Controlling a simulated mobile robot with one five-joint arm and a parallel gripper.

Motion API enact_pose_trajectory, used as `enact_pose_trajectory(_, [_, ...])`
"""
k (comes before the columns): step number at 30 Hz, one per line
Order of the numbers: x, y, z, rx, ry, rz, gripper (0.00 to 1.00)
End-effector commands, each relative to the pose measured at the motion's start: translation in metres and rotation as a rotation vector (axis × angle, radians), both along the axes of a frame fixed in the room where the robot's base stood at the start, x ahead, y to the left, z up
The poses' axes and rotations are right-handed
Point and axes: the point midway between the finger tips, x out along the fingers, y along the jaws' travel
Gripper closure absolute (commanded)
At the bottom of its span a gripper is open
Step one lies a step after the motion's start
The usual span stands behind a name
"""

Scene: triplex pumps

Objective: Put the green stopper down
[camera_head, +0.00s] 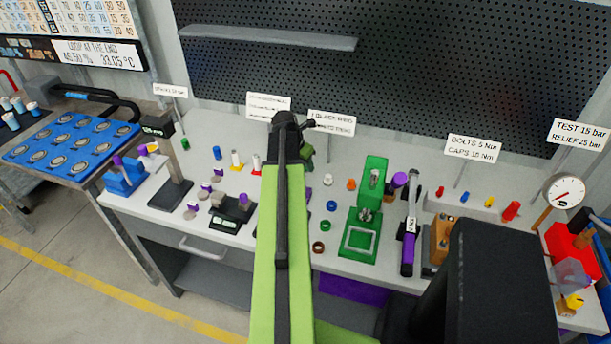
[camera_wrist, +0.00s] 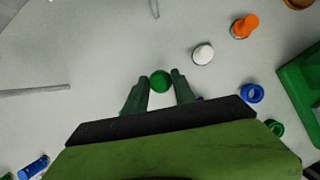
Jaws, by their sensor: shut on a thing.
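The green stopper (camera_wrist: 160,81) shows in the wrist view as a round green top between the two dark green fingers of my gripper (camera_wrist: 160,79). The fingers are shut on it. The pale grey bench top is beneath, but I cannot tell how far below the stopper it is. In the head view my gripper (camera_head: 307,152) is over the back middle of the bench, partly behind my own arm. The stopper cannot be made out there.
A white cap (camera_wrist: 203,54), an orange plug (camera_wrist: 245,26) and a blue ring (camera_wrist: 252,93) stand to the right of my gripper. A green fixture (camera_head: 364,240) is farther right. The label stand (camera_head: 331,123) rises behind. Bare bench surrounds the fingertips.

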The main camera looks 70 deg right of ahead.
Motion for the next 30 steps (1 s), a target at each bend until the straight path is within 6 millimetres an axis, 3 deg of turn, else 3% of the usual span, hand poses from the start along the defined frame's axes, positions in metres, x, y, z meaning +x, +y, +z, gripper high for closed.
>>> enact_pose_trajectory(4, [0.0,0.0,-0.007,0.0,0.0,0.0,1.0])
enact_pose_trajectory(11, [0.0,0.0,-0.044,0.0,0.0,0.0,1.0])
enact_pose_trajectory(18, [0.0,0.0,-0.039,0.0,0.0,0.001,1.0])
enact_pose_trajectory(25, [0.0,0.001,-0.047,0.001,0.0,0.001,1.0])
enact_pose_trajectory(26, [0.0,0.001,-0.046,0.001,0.0,0.001,0.66])
enact_pose_trajectory(30, [0.0,0.002,-0.046,0.004,0.0,0.001,0.47])
